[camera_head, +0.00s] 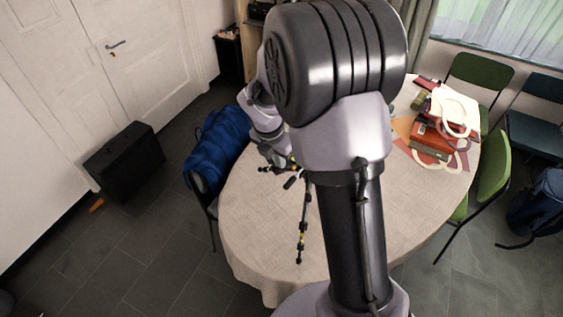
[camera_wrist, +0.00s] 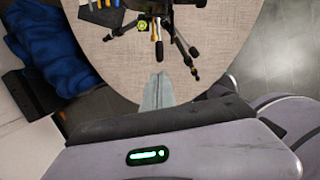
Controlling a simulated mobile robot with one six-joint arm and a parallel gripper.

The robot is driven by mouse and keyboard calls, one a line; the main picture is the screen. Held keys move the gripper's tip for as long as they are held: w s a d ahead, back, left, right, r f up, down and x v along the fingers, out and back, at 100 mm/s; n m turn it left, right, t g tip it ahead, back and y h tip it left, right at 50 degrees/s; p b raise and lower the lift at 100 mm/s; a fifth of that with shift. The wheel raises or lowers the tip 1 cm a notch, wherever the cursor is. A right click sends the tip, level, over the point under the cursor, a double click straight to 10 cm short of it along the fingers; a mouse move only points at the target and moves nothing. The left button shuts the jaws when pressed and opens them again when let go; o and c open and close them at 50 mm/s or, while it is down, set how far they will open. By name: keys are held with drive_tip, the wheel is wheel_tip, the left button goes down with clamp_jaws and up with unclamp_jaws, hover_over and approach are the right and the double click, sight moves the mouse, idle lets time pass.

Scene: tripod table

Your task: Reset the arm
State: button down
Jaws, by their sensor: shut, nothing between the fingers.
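My arm stands large in the middle of the head view and hides part of the table. In the wrist view my gripper (camera_wrist: 159,80) is shut and empty, its narrow fingertips over beige cloth. A black tripod (camera_wrist: 180,42) with spread legs lies just beyond the fingertips, apart from them in the picture. In the head view the tripod (camera_head: 304,225) is on the left part of the oval table (camera_head: 255,235), with one leg toward the front edge. My wrist is above its far end there, and the fingertips cannot be made out.
A red box (camera_head: 428,140) and a white bag (camera_head: 453,105) are at the table's right. A blue jacket (camera_head: 215,142) hangs on a chair at the left. A black case (camera_head: 122,160) stands by the door. Green chairs (camera_head: 490,170) stand at the right. The front tabletop is largely clear.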

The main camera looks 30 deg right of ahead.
drive_tip(key=shift+w+f, duration=0.1)
idle(0.3)
drive_tip(key=s+a+m+t+y+b, duration=0.1)
drive_tip(key=s+a+m+b, duration=0.4)
drive_tip(key=s+m, duration=0.2)
drive_tip(key=s+a+r+m+t+y+b, duration=0.1)
drive_tip(key=s+a+m+t+y+b, duration=0.1)
drive_tip(key=s+a+m+b, duration=0.3)
drive_tip(key=s+a+r+m+t+y+b, duration=0.1)
drive_tip(key=s+a+m+b, duration=0.4)
drive_tip(key=s+m, duration=0.6)
drive_tip(key=m+b, duration=0.1)
drive_tip(key=m, duration=0.4)
drive_tip(key=shift+s+y, duration=0.2)
drive_tip(key=shift+y, duration=0.1)
drive_tip(key=shift+a, duration=0.1)
